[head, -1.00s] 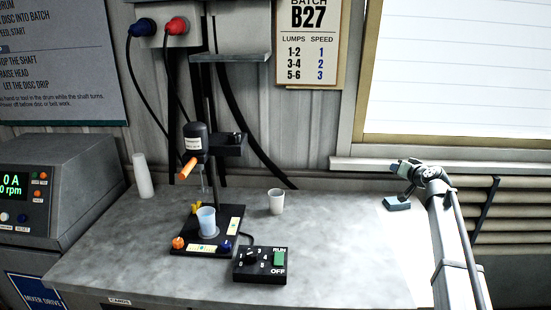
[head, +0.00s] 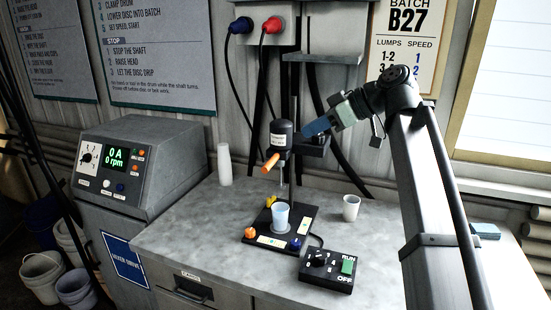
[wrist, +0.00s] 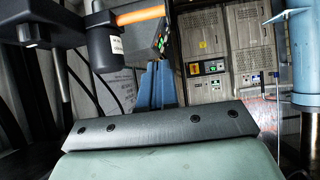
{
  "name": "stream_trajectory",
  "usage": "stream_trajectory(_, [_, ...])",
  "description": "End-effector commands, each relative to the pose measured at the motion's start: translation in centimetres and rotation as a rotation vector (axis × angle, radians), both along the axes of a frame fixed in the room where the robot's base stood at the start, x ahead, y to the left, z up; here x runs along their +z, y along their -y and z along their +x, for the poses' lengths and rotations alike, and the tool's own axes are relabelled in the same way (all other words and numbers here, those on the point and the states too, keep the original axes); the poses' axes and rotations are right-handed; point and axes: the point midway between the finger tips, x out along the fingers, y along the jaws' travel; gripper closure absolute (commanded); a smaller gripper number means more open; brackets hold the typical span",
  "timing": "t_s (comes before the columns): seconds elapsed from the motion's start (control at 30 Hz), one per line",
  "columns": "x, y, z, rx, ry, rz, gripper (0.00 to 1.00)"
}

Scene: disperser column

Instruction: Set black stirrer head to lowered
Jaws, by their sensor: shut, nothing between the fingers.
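The black stirrer head (head: 281,135), with a pale label and an orange handle (head: 270,163) at its lower left, sits high on its stand. Its thin shaft hangs toward a translucent cup (head: 281,215) on the black base; the shaft's lower end is too small to make out. In the wrist view the head (wrist: 103,48) and orange handle (wrist: 140,16) show close by at upper left. My gripper (head: 306,131) has its blue fingers shut and empty, just right of the head, near the black clamp block (head: 312,146). I cannot tell whether it touches. The fingers also show in the wrist view (wrist: 155,66).
A control box (head: 327,269) with a dial and green switch lies in front of the base. A white cup (head: 351,208) stands to the right, a white bottle (head: 225,164) to the left. A grey shelf (head: 322,58) and hanging cables are behind and above.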

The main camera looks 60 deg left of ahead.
Motion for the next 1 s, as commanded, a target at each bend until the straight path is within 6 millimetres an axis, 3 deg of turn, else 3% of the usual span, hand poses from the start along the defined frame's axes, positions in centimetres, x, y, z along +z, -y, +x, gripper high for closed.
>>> stream_trajectory(0.27, [-0.6, -0.8, -2.1, 0.033, 0.008, 0.0, 1.0])
stream_trajectory(0.77, [-5.4, -5.8, -7.0, 0.029, 0.007, -0.001, 1.0])
stream_trajectory(1.0, [-8.2, -6.0, -7.3, 0.027, 0.008, -0.001, 1.0])
